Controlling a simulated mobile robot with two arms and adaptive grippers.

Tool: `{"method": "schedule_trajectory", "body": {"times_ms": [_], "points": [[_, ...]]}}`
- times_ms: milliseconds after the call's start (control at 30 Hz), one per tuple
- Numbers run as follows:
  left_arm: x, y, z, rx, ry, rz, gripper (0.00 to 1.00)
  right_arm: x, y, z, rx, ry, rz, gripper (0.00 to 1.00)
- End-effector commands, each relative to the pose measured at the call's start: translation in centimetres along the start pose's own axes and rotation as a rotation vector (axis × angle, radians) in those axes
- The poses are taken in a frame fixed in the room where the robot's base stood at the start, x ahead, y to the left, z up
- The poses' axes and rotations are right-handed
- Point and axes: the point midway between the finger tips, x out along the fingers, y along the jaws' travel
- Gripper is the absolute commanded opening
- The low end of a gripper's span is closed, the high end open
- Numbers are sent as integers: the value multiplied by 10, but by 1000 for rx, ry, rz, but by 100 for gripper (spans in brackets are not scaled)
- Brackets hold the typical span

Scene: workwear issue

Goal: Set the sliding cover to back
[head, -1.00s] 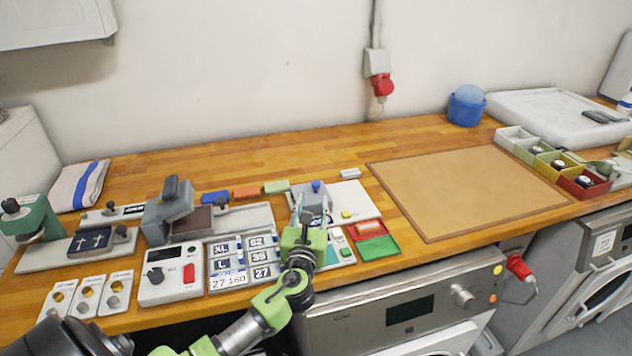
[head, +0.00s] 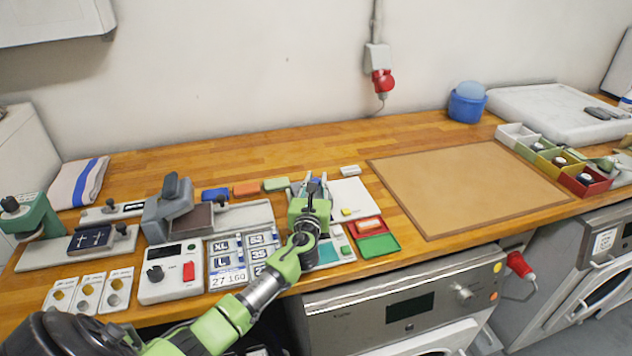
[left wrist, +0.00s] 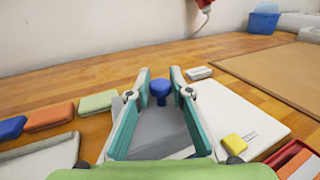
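The sliding cover (left wrist: 158,122) is a grey plate with an upright blue knob (left wrist: 160,86), seen in the left wrist view. It lies at the left part of a white base plate (left wrist: 236,112), which also shows in the head view (head: 349,196). My left gripper (head: 317,184) is over the cover in the head view and hides most of it. In the left wrist view its fingers (left wrist: 161,78) are apart, one on each side of the knob, with gaps visible. My right gripper is not in view.
Blue, orange and green blocks (head: 245,189) lie left of the cover. A small pale block (head: 350,170) lies behind the base plate. A red and green tray (head: 377,245) is at its front right. A brown mat (head: 465,190) lies further right. The counter behind is clear.

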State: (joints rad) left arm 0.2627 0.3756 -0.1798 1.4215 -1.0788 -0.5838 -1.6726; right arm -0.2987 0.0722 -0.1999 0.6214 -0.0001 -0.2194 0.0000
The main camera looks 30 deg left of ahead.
Motion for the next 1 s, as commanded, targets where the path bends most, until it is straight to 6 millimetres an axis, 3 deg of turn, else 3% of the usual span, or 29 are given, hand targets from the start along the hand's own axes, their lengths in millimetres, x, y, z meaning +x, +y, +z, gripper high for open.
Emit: {"method": "schedule_trajectory", "body": {"times_ms": [267, 367, 700, 833, 1000], "points": [[1, -3, -1, -1, 0, 0, 0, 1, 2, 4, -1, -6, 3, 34], [7, -17, -2, -4, 0, 1, 0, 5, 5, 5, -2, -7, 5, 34], [39, -92, -4, -3, 0, 0, 0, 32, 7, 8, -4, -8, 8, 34], [44, -107, -3, -1, 1, 0, 0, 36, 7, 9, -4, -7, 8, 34], [46, -111, -1, 1, 1, -1, 0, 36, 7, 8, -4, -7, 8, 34]]}}
